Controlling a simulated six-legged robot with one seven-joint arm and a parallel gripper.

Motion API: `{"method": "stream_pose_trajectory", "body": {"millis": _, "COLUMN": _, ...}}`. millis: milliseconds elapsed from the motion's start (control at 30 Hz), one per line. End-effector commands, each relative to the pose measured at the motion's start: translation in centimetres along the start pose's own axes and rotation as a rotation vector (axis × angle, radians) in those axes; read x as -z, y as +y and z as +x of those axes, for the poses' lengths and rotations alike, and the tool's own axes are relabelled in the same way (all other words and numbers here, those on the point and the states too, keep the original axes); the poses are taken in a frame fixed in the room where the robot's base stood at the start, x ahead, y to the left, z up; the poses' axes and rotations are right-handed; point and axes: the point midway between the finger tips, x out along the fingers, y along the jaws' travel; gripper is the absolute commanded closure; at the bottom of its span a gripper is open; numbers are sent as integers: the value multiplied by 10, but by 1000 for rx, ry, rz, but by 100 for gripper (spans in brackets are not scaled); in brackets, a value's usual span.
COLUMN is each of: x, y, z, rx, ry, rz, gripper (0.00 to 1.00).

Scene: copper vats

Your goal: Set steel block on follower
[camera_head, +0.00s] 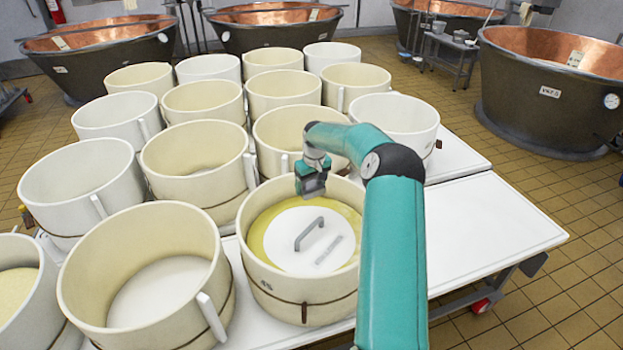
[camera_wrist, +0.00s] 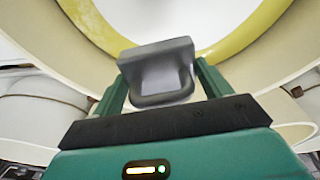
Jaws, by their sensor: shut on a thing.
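My gripper (camera_head: 312,184) is above the back rim of a cream hoop (camera_head: 272,288) in the head view. It is shut on the grey steel block (camera_wrist: 157,70), which sits between the two fingers in the wrist view. The follower (camera_head: 288,244) is a flat white disc with a grey bar handle (camera_head: 310,233), lying inside that hoop with yellow (camera_head: 258,230) showing around its edge. The block is above and apart from the follower, towards its back side. In the wrist view part of the white follower (camera_wrist: 150,18) shows beyond the block.
Several cream and white hoops, such as a near one (camera_head: 80,290), crowd the white table (camera_head: 500,235) to the left and behind. The table's right part is clear. Copper vats (camera_head: 548,90) stand on the tiled floor (camera_head: 540,185) behind.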

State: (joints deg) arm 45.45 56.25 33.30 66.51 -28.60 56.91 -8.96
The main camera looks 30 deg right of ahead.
Motion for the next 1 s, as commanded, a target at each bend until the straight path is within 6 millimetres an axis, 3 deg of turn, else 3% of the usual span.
{"method": "stream_pose_trajectory", "body": {"millis": 1000, "x": -9, "y": 1, "z": 72, "rx": -2, "ry": 4, "rz": 0, "gripper": 89}}
